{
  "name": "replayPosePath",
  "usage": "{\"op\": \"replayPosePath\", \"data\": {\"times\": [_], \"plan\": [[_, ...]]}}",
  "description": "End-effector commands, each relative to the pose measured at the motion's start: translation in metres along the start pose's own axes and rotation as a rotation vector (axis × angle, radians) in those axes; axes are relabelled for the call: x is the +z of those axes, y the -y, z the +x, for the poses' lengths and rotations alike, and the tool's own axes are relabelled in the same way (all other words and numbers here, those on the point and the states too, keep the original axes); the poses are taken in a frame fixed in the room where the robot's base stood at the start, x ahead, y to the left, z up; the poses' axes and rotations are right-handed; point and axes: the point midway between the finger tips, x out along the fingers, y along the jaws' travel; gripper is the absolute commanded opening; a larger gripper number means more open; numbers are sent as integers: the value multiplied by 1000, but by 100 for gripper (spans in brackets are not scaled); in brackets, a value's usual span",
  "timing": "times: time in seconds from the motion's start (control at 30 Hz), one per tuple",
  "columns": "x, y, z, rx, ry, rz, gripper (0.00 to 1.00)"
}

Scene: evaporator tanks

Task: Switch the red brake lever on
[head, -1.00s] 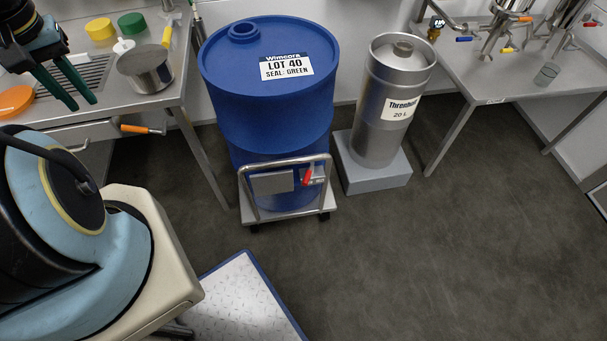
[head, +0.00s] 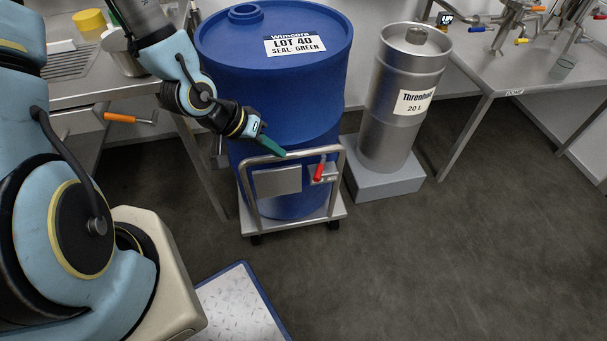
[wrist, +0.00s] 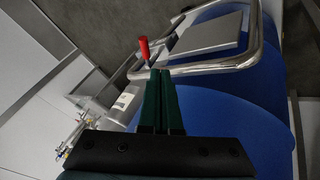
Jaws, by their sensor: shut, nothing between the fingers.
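The red brake lever (head: 319,171) sits on a small grey bracket at the right side of the drum cart's (head: 336,214) handle frame, in front of the blue drum (head: 285,115). Its red grip slants in the head view. In the wrist view the red lever (wrist: 144,48) shows just beyond the fingertips. My gripper (head: 282,153) is shut and empty, at the top of the cart's handle, to the left of and above the lever. Its green fingers (wrist: 160,74) lie side by side in the wrist view. I cannot tell whether they touch the lever or the handle.
The metal handle tube (head: 343,180) curves close around the lever, with a flat plate (head: 277,181) to its left. A steel keg (head: 405,100) stands on a grey block (head: 385,184) to the right. A steel bench (head: 75,92) is at left. The front floor is mostly clear.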

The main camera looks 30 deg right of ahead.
Motion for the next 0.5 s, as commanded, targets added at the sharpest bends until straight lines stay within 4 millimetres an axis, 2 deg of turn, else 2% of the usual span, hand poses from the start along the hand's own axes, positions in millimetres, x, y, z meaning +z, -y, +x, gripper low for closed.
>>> {"op": "replayPosePath", "data": {"times": [0.03,0.13,0.5], "plan": [[2,-4,6,18,-4,3,0],[2,-9,9,33,-9,8,0],[2,-9,12,33,-8,8,0]]}}
